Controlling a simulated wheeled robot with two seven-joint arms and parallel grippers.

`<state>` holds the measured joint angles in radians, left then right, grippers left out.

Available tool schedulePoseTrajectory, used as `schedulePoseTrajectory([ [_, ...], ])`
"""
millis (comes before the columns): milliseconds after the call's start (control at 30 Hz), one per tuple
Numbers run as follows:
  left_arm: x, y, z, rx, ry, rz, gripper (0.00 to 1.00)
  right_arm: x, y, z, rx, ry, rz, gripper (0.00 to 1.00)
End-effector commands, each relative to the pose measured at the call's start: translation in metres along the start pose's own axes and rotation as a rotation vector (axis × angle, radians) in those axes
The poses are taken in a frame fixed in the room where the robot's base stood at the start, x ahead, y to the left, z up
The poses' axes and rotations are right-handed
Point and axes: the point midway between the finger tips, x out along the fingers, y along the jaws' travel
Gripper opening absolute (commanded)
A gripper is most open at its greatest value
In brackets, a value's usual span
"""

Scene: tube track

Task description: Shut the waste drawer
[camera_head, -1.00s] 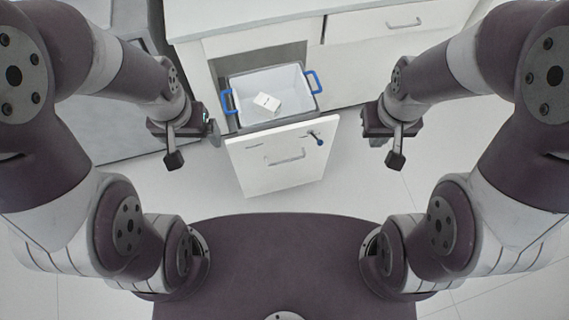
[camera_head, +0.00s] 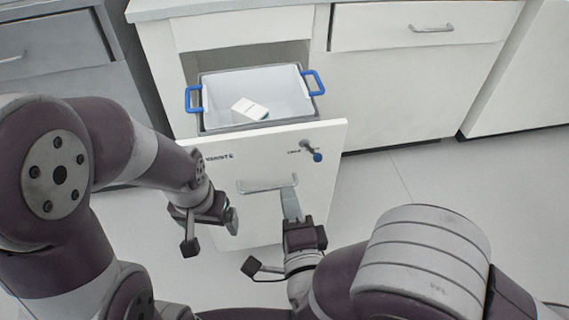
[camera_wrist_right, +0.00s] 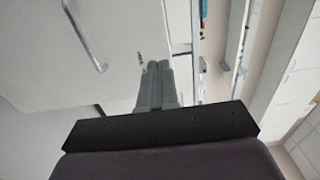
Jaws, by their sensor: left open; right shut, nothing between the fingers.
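The waste drawer (camera_head: 268,205) stands pulled out of the white cabinet, its front panel with a bar handle (camera_head: 268,184) facing me. Inside it sits a grey bin (camera_head: 206,128) with a white liner and blue handles, holding a small white box (camera_head: 250,109). My right gripper (camera_head: 291,196) is shut and empty, pointing at the front panel just below the right part of the handle; I cannot tell whether it touches. In the right wrist view the shut fingers (camera_wrist_right: 157,84) show before a pale surface. My left gripper (camera_head: 233,219) is open and empty, beside the panel's lower left.
A small blue-tipped key or knob (camera_head: 316,156) sticks out of the drawer front at upper right. A closed white drawer (camera_head: 425,27) is at the right under the counter. A grey cabinet (camera_head: 50,50) stands at the left. The floor at right is clear.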

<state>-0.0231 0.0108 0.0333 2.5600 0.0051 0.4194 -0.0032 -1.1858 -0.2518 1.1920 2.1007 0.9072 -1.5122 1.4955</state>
Motion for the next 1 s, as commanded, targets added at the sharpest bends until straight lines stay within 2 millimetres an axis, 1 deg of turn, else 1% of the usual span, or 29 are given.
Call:
schedulePoseTrajectory([
  [167,0.000,0.000,0.000,0.000,0.001,0.000,0.92,0.030,-0.002,-0.002,0.001,0.008,0.000,0.00],
  [400,0.005,0.000,0.001,0.000,0.000,0.000,0.92,0.083,-0.001,-0.002,-0.002,0.006,0.001,0.00],
  [600,0.009,0.000,0.001,0.000,0.000,0.000,0.92,0.118,-0.001,-0.002,-0.004,0.002,0.002,0.00],
  [700,0.010,0.000,0.001,0.000,0.000,0.000,0.92,0.128,-0.001,-0.001,-0.004,0.002,0.003,0.00],
  [800,0.010,0.000,0.001,0.000,0.000,0.000,0.92,0.134,-0.002,-0.001,-0.004,0.001,0.003,0.00],
  [1000,0.010,0.000,0.001,0.000,0.000,0.000,0.92,0.136,-0.002,-0.001,-0.004,0.000,0.003,0.00],
])
